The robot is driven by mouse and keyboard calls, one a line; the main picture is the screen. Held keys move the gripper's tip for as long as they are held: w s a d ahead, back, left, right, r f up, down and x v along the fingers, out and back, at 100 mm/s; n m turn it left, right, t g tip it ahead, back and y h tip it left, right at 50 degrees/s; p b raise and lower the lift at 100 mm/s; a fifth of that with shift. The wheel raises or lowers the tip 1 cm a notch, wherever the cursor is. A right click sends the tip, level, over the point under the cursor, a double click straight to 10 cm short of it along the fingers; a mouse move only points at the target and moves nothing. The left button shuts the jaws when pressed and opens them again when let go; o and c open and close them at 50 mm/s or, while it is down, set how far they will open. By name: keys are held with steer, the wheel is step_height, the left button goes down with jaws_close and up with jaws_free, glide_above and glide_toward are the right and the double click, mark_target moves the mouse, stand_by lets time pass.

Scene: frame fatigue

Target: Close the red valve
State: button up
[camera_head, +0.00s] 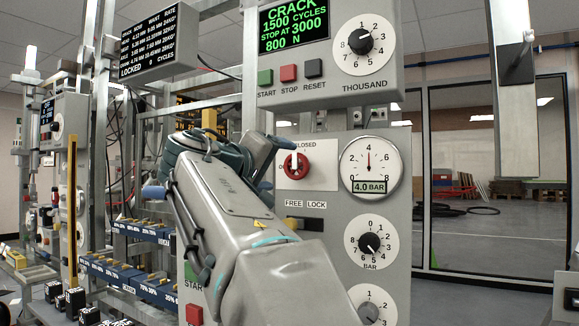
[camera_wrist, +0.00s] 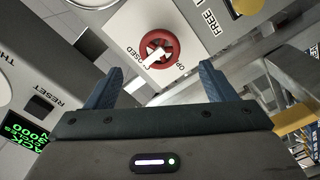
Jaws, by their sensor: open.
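The red valve (camera_head: 296,166) is a round red knob with a white bar across it, on a white plate of the grey panel. The plate's CLOSED label is above the knob, partly covered by my arm. In the wrist view the red valve (camera_wrist: 158,48) lies ahead, between the fingertips and beyond them. The white bar points toward the lower left there, near the lettering. My gripper (camera_wrist: 160,72) is open, with its two blue fingers apart and nothing between them. In the head view its blue fingertips (camera_head: 276,164) show just left of the knob, apart from each other.
A pressure gauge (camera_head: 370,170) reading 4.0 BAR is right of the valve. A yellow FREE/LOCK slider (camera_head: 312,224) and a BAR dial (camera_head: 371,243) sit below. An upper box (camera_head: 330,60) with buttons overhangs the panel. Blue part bins (camera_head: 145,232) stand at left.

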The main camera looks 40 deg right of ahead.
steer(key=shift+v, duration=2.1)
